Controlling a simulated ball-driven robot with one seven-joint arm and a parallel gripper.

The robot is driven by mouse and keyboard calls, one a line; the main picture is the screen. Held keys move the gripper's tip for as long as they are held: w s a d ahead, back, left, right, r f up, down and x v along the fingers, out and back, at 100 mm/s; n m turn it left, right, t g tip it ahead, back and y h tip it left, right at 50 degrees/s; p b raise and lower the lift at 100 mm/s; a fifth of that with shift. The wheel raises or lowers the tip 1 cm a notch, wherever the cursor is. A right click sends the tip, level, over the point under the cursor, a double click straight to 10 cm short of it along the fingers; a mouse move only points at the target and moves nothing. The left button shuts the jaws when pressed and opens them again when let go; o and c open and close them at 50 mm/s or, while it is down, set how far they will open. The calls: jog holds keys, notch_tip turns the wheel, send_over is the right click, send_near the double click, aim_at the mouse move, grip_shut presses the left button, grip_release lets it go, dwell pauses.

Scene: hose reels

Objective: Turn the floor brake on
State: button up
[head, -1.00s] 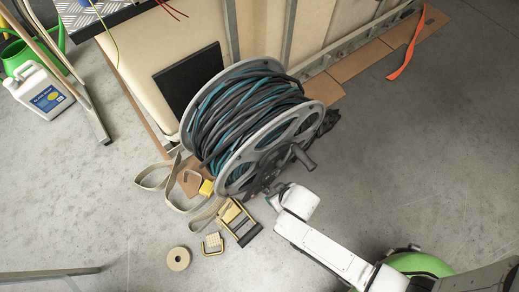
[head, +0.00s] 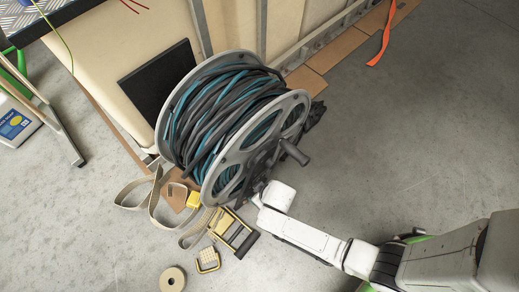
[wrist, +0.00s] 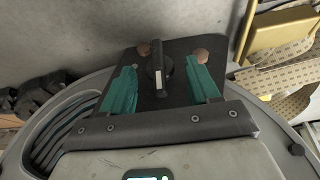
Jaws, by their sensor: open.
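The hose reel (head: 290,115) stands on the floor with dark and teal hose wound on it. My gripper (head: 256,200) is low beside its near flange. In the wrist view, my gripper (wrist: 160,85) is open, with a teal finger on either side. Between the fingers is a small dark lever (wrist: 158,72) with a pale stripe, on a dark plate (wrist: 180,52) with copper-coloured bolt heads. This looks like the floor brake. The fingers stand apart from the lever, one on each side. In the head view the lever cannot be made out behind my gripper.
A yellow-and-black frame (head: 234,232), a beige strap (head: 135,190), a yellow block (head: 193,199) and a tape roll (head: 172,279) lie close left of my gripper. A crank handle (head: 294,152) sticks out from the reel.

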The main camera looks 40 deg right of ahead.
jog(key=c, duration=1)
jog(key=shift+c, duration=0.2)
